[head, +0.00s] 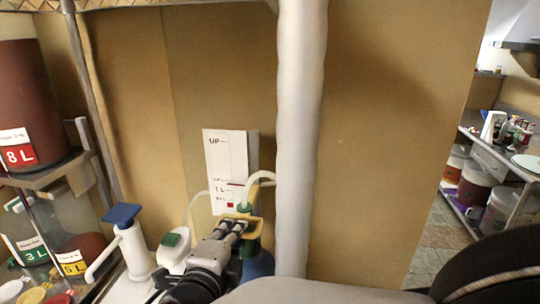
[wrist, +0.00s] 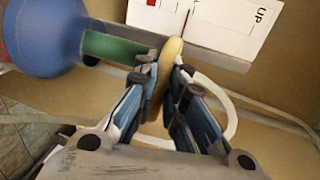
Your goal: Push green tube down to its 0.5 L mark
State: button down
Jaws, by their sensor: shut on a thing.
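The green tube (wrist: 118,47) runs from a blue rounded body (wrist: 42,32) to a yellow rim in the wrist view. My gripper (wrist: 169,72) is shut on that yellow rim (wrist: 172,52), one finger on each side. In the head view my gripper (head: 237,228) is at the yellow rim (head: 243,221), with the green tube (head: 250,246) and blue body (head: 258,266) below. A white scale card (head: 224,160) marked "UP" and "1 L" stands behind, with a red mark (head: 231,205) near its lower end. The 0.5 L mark is not readable.
A white pump with a blue top (head: 123,215) and a white bottle with a green top (head: 173,242) stand to the left. A thick white pipe (head: 300,130) rises just right. Labelled buckets (head: 30,110) are far left.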

notch_tip(320, 180, down, 5)
jog(key=shift+f+b, duration=0.2)
jog(key=shift+b, duration=0.5)
jog(key=c, duration=1.9)
grip_release()
jog(key=shift+s+r, duration=0.1)
jog(key=shift+o, duration=1.2)
jog(key=shift+r, duration=0.1)
notch_tip(320, 180, up, 10)
jog(key=shift+f, duration=0.1)
